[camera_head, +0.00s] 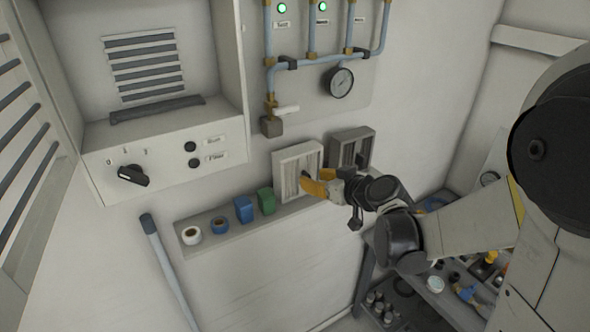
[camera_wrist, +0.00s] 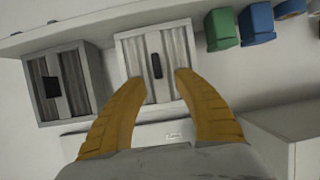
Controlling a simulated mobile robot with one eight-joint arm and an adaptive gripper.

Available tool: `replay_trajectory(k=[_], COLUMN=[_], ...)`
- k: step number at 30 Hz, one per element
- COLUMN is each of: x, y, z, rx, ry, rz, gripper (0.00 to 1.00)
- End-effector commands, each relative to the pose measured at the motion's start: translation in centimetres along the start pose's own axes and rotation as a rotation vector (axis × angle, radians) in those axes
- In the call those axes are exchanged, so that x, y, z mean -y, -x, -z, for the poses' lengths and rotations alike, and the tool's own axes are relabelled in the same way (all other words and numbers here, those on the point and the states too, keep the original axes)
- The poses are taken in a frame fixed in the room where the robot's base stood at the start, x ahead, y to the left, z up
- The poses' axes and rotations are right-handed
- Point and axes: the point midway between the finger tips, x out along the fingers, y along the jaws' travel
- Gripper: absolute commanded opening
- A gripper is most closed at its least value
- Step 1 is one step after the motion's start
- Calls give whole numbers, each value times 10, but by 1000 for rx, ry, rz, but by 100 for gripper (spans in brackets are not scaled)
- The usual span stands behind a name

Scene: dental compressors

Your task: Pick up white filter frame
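The white filter frame (camera_head: 297,170) stands upright on the narrow wall shelf (camera_head: 245,222), with pleated filter material inside its light rim. In the wrist view the white filter frame (camera_wrist: 158,46) is straight ahead, with a dark handle (camera_wrist: 156,66) at its middle. My gripper (camera_head: 308,182) is at the right part of the frame's front in the head view. In the wrist view its two orange fingers (camera_wrist: 157,78) are spread apart, with the tips on either side of the handle. I cannot tell whether they touch the frame. The gripper partly hides the frame's lower right.
A grey filter frame (camera_head: 351,147) stands close beside the white one. Green (camera_head: 266,201) and blue (camera_head: 243,209) containers and two tape rolls (camera_head: 191,235) share the shelf. A control box (camera_head: 165,150) is above left; a cluttered cart (camera_head: 450,290) is lower right.

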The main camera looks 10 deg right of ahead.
Motion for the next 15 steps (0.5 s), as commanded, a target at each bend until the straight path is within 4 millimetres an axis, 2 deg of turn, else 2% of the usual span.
replay_trajectory(k=[6,15], x=[-2,-2], y=[-32,-37], z=[0,0], rx=[0,1], ry=[1,-1], rz=[1,0], gripper=[36,36])
